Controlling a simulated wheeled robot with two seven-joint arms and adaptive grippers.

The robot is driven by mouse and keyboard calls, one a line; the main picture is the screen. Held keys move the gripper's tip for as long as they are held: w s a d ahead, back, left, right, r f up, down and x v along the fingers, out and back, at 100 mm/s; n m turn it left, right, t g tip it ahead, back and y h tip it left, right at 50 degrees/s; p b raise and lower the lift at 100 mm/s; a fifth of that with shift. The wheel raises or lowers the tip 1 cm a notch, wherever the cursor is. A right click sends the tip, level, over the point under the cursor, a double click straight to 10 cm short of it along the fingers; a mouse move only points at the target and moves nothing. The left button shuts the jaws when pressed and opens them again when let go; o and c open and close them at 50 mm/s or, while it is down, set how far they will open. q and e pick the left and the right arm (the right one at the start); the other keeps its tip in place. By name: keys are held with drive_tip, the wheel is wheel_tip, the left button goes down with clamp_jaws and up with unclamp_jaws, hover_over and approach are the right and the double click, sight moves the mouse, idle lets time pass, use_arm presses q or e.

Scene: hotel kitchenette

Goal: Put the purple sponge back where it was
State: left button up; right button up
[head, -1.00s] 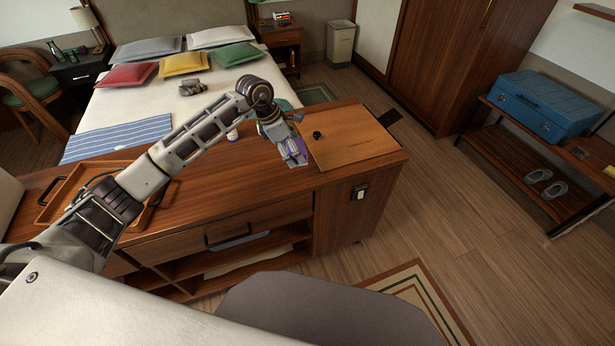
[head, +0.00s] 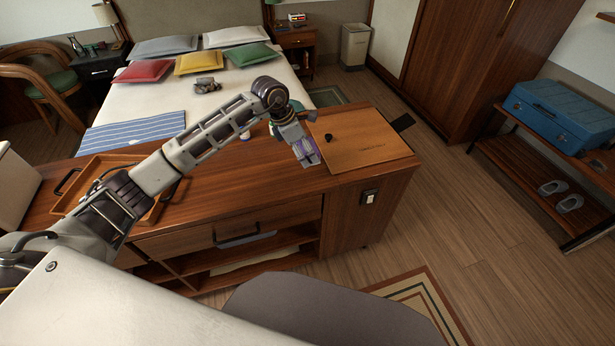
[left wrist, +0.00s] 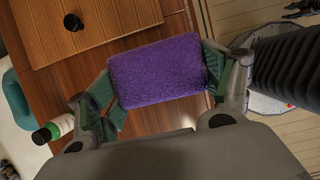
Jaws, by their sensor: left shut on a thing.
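The purple sponge (left wrist: 158,71) is held between the green fingers of my left gripper (left wrist: 160,80) in the left wrist view. In the head view my left gripper (head: 306,152) points down over the wooden counter (head: 265,182), just left of a light wooden board or lid (head: 365,142). Only a little of the sponge (head: 314,158) shows there, at the fingertips. It appears to be above the counter top; the gap is hard to judge.
A black knob (head: 328,137) is on the light board. A white bottle with a dark cap (left wrist: 52,131) stands near the gripper. A wooden tray (head: 82,188) lies at the counter's left, partly behind my arm.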

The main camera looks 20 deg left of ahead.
use_arm(q)
hover_over(309, 177)
drive_tip(key=a, duration=0.1)
drive_tip(key=shift+s+a+f, duration=0.1)
drive_tip(key=shift+s+f, duration=0.1)
drive_tip(key=shift+f, duration=1.4)
drive_tip(key=shift+s+a+f, duration=0.1)
drive_tip(key=shift+s+f, duration=0.05)
drive_tip(key=shift+f, duration=1.4)
drive_tip(key=shift+f+p, duration=0.35)
drive_tip(key=shift+f, duration=1.5)
drive_tip(key=shift+f, duration=0.15)
drive_tip(key=o, duration=1)
drive_tip(key=shift+c, duration=0.2)
drive_tip(key=v, duration=1.2)
